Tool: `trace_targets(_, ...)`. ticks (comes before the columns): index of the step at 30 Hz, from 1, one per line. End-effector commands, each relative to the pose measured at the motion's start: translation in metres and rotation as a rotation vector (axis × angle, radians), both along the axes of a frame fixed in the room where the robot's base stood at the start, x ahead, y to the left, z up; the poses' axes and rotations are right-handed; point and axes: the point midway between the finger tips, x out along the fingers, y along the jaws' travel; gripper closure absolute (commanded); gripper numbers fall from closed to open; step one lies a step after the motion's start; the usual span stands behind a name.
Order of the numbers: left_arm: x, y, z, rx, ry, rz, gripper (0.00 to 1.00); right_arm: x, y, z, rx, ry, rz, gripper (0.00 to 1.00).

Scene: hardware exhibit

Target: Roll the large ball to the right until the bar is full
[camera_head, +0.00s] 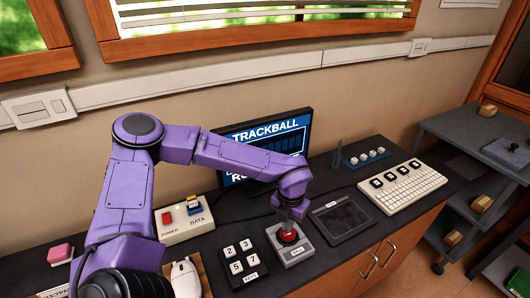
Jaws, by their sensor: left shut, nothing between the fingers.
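The large ball (288,237) is red and sits in a grey square base (298,254) near the counter's front edge. My left gripper (290,226) is shut and empty, pointing down right over the ball. Its tip covers the ball's top; I cannot tell whether it touches. A dark screen (262,133) stands behind with the word TRACKBALL. My left arm hides its middle and lower part, so I cannot read how full the bar is. My right gripper is not in view.
Left of the ball are a dark keypad (243,261) and a white box (185,226) with a red switch. To its right lie a black tablet (342,218) and a white keyboard (402,187). A white mouse (185,278) is at front left.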

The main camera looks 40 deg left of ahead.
Motion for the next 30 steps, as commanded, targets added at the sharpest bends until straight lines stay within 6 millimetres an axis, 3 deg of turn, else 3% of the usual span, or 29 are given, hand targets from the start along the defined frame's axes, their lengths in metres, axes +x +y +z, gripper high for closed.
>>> trace_targets(30,0.013,-0.005,0.001,0.0,0.0,0.001,1.0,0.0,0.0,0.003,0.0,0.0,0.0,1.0)
